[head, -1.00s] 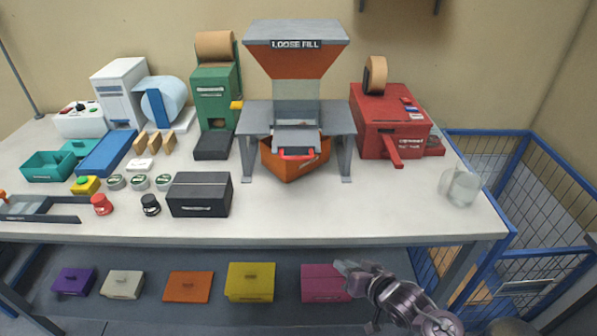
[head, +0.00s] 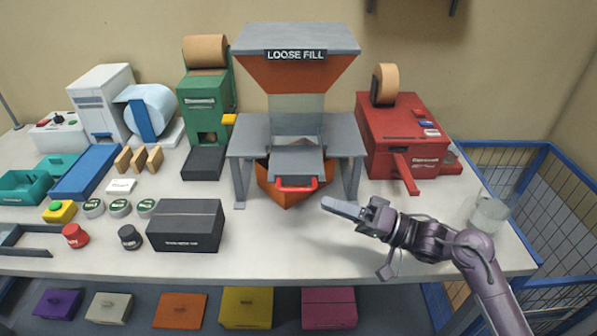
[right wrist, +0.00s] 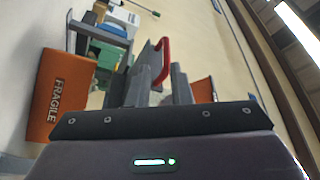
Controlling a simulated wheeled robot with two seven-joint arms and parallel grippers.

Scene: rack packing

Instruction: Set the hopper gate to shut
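The hopper (head: 297,72), grey and orange with a LOOSE FILL label, stands on a grey stand (head: 241,150) at the back middle. Its grey gate plate (head: 297,163) sticks out at the front, with a red handle (head: 297,184) on its front edge. The handle also shows in the right wrist view (right wrist: 164,58), beyond the fingers. My right gripper (head: 342,208) is in front and to the right of the handle, apart from it. Its fingers in the right wrist view (right wrist: 160,88) have a gap between them and hold nothing. My left gripper is out of view.
An orange box (head: 285,196) sits under the gate. A red machine (head: 402,135) is behind my right gripper, and a clear glass (head: 488,215) stands at the right. A black box (head: 186,225) is at front left. The front middle of the table (head: 290,245) is clear.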

